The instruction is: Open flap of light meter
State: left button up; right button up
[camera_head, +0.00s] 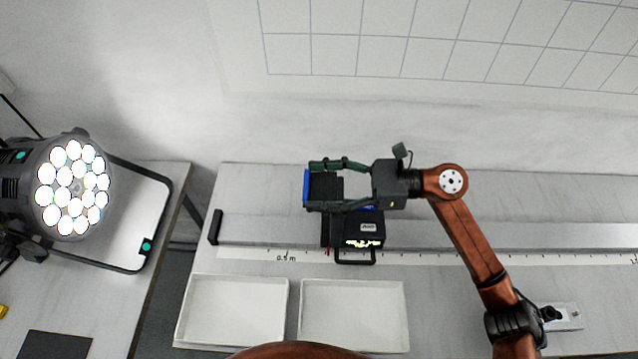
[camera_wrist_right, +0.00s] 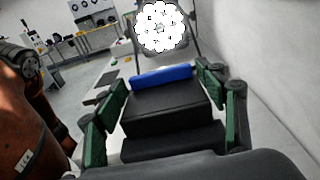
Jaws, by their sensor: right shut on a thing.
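The light meter (camera_head: 365,228) is a black unit on the rail, with a lit yellowish display and a handle at its front. Its black upper block with a blue edge (camera_head: 306,188) lies between the green fingers of my right gripper (camera_head: 314,186). In the right wrist view the black block (camera_wrist_right: 165,105) and its blue strip (camera_wrist_right: 161,76) sit between the right gripper's fingers (camera_wrist_right: 166,100). The gripper is shut on the light meter. I cannot tell how far its flap is open. My left gripper is not in view.
A metal rail (camera_head: 500,236) with a scale runs along the table. Two empty white trays (camera_head: 235,276) (camera_head: 353,283) stand in front of it. A lit par can (camera_head: 72,187) stands on a separate table at the left. A wall with a grid is behind.

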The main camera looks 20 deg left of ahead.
dwell(0.3)
jog(key=o, duration=1.5)
jog(key=f+v, duration=0.1)
jog(key=v, duration=1.1)
jog(key=shift+r, duration=0.4)
jog(key=shift+r, duration=0.1)
